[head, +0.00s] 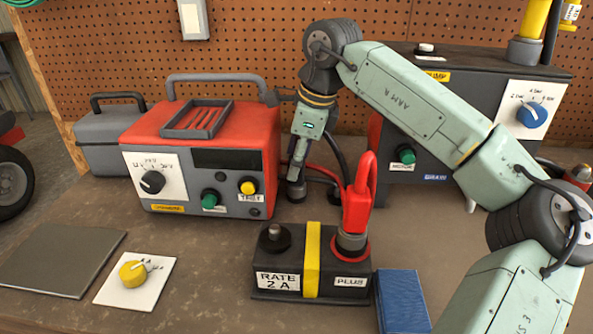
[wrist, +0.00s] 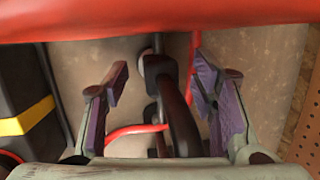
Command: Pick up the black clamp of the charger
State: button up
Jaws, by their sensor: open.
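The black clamp (wrist: 181,126) shows in the wrist view between my gripper's two fingers, with a gap on each side. My gripper (head: 297,182) points down beside the charger's right side, behind the battery. In the wrist view my gripper (wrist: 162,76) is open, with nothing held. The red charger (head: 195,150) stands on the bench at the left. A red clamp (head: 361,196) stands on the battery's PLUS post.
The battery (head: 312,262) with a yellow strap sits in front of my gripper. A red cable (wrist: 137,132) crosses near the black clamp. A blue block (head: 402,300), a dial card (head: 137,281) and a grey mat (head: 62,260) lie at the front. A pegboard (head: 245,40) closes the back.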

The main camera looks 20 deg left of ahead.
jog(key=shift+a+f, duration=0.15)
jog(key=shift+f, duration=0.2)
jog(key=shift+c, duration=0.6)
grip_shut()
